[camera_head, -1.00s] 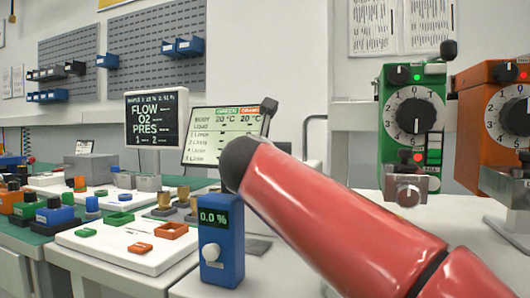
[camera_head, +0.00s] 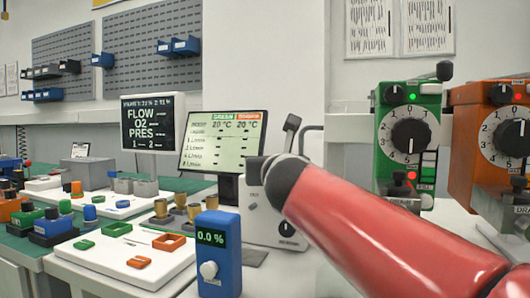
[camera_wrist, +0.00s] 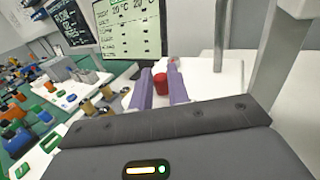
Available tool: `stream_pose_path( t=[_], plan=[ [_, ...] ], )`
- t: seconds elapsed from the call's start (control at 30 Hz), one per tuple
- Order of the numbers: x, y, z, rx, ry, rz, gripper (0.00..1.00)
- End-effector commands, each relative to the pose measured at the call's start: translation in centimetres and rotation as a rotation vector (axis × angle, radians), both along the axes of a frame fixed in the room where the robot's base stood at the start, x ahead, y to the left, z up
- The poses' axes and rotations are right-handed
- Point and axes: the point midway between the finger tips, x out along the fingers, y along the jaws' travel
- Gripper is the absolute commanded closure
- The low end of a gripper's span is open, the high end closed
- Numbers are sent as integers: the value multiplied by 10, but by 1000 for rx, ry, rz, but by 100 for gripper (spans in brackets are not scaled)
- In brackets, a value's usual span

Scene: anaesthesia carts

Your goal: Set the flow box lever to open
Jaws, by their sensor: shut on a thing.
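The flow box is a white box (camera_head: 255,228) with a dark dial, behind my red arm in the head view. Its white top (camera_wrist: 215,80) lies under my fingers in the wrist view. A red knob (camera_wrist: 160,87), seemingly the grip of its lever, sits between the two lavender fingers. My gripper (camera_wrist: 159,68) is shut on this red knob, with one finger on each side. The lever's shaft and any position marks are hidden. In the head view my arm hides most of the box's right side, and the fingers cannot be made out.
A blue unit reading 0.0 % (camera_head: 219,262) stands just left of the box. A display screen (camera_head: 222,143) rises behind. Green (camera_head: 407,150) and orange (camera_head: 492,150) vaporizers stand on the right. Trays with small parts (camera_head: 125,255) fill the left bench.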

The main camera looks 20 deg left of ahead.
Motion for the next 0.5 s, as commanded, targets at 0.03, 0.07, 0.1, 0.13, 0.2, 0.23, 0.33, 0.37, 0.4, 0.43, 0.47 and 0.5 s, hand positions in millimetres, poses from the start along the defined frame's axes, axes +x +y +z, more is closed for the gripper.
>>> stream_pose_path(
  t=[0.03,0.07,0.1,0.13,0.2,0.23,0.33,0.37,0.4,0.43,0.47,0.5],
  plan=[
    [1,-2,2,1,1,7,100],
    [1,-3,1,2,1,11,100],
    [1,-3,1,4,1,16,100],
    [1,-3,0,4,1,18,100],
    [1,-3,-1,5,1,18,100],
    [1,-3,-1,5,1,18,100],
    [1,-3,-1,4,1,17,100],
    [1,-3,-1,4,1,17,100],
    [1,-3,-1,4,1,17,100],
    [1,-3,-1,4,1,17,79],
    [1,-3,-1,4,1,17,75],
    [1,-3,-1,4,1,17,70]
  ],
)
